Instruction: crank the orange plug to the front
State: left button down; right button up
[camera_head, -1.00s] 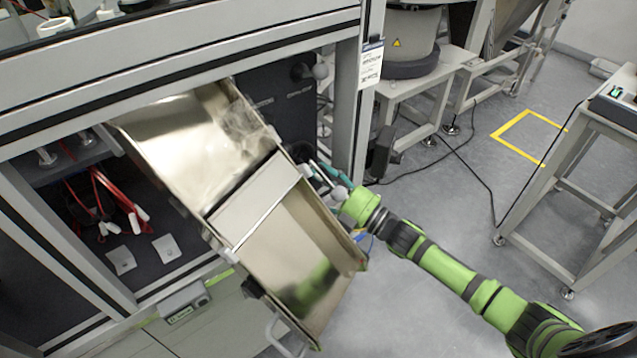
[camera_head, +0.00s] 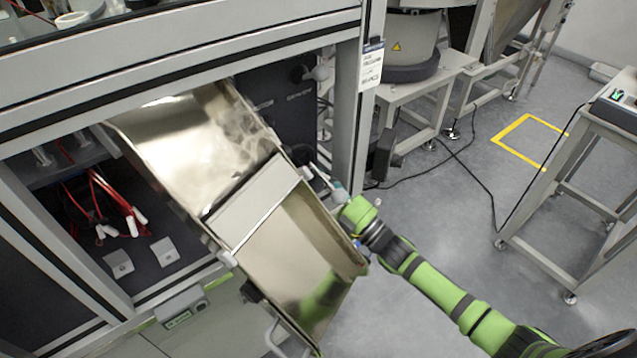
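No orange plug can be made out in the head view. My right arm comes in from the lower right, and its gripper (camera_head: 327,183) is at the right side of the tilted metal chute (camera_head: 262,205), near the chute's middle. The gripper is small and partly hidden by the chute's side wall. I cannot tell whether its fingers are open or shut, or whether they touch anything. My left gripper is not in view.
The chute slopes out of a grey-framed machine (camera_head: 180,50). Red cables (camera_head: 115,205) hang inside it at left. A grey bowl unit on a stand (camera_head: 412,65) is behind, and a metal table (camera_head: 590,165) stands at right. The floor between is mostly clear, with a black cable.

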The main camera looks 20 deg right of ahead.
jog(key=shift+s+a, duration=0.15)
jog(key=shift+a, duration=0.15)
jog(key=o, duration=1.1)
jog(key=shift+r, duration=0.1)
jog(key=shift+d, duration=0.1)
